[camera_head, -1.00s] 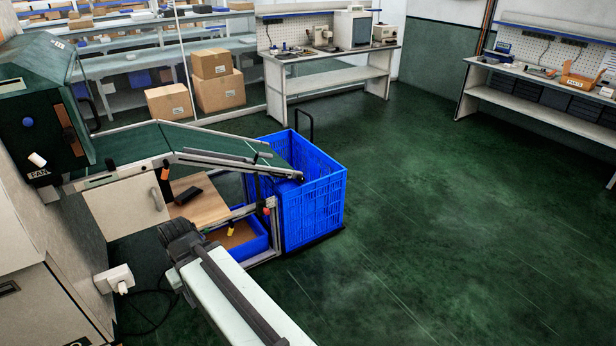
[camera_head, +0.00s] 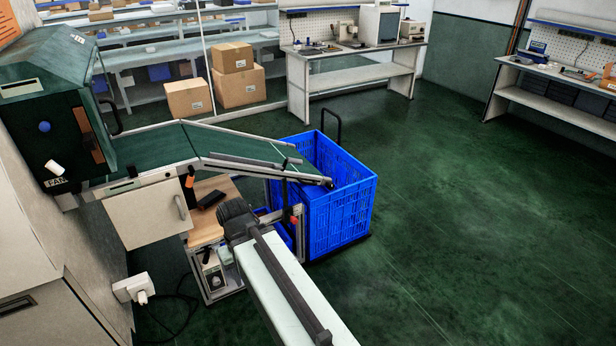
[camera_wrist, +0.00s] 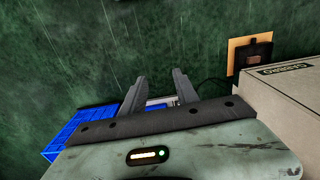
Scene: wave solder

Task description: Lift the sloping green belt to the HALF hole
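The sloping green belt (camera_head: 235,145) runs down to the right from the flat green belt (camera_head: 150,145) at the machine. Its lower end hangs over the rim of a blue crate. A metal rail edges it, with a strut below its lower part. No HALF hole or label is legible. My gripper (camera_head: 232,212) is below and in front of the belt in the head view, apart from it as far as I can see. In the wrist view my gripper (camera_wrist: 160,88) has its two fingers spread with nothing held between them. The belt cannot be made out in the wrist view.
The blue crate (camera_head: 350,215) stands under the belt's end and shows at left in the wrist view (camera_wrist: 65,135). A wooden shelf (camera_head: 205,228) with a dark object sits under the belt. A white plug (camera_head: 135,290) juts from the left cabinet. Floor to the right is clear.

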